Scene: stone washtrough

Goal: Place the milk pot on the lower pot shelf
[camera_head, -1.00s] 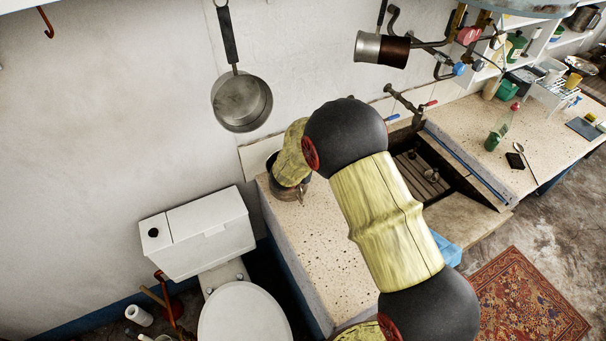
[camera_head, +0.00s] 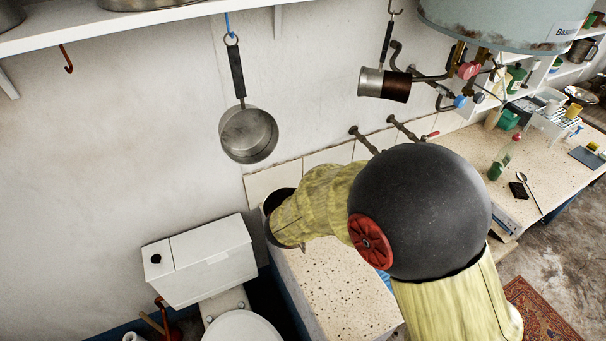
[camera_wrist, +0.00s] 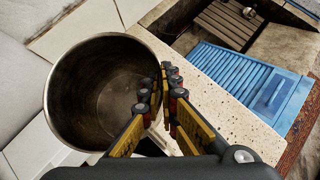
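A dark metal pot, probably the milk pot (camera_wrist: 85,85), fills the left of the wrist view, mouth toward the camera and empty. My gripper (camera_wrist: 160,78) is shut on its right wall, one finger inside and one outside. In the head view the pot (camera_head: 270,205) shows partly behind my yellow-sleeved wrist, at the wall end of the speckled counter. I cannot tell whether it touches the counter. A white shelf (camera_head: 140,24) with metal pots on it runs along the upper left wall; I cannot tell whether it is the lower pot shelf.
A saucepan (camera_head: 249,135) hangs below the shelf, and a small brown pot (camera_head: 395,87) hangs farther right. A boiler (camera_head: 495,25) and taps (camera_head: 404,128) are on the right. A toilet (camera_head: 200,258) stands left of the counter (camera_head: 340,290). The wall between shelf and toilet is mostly bare.

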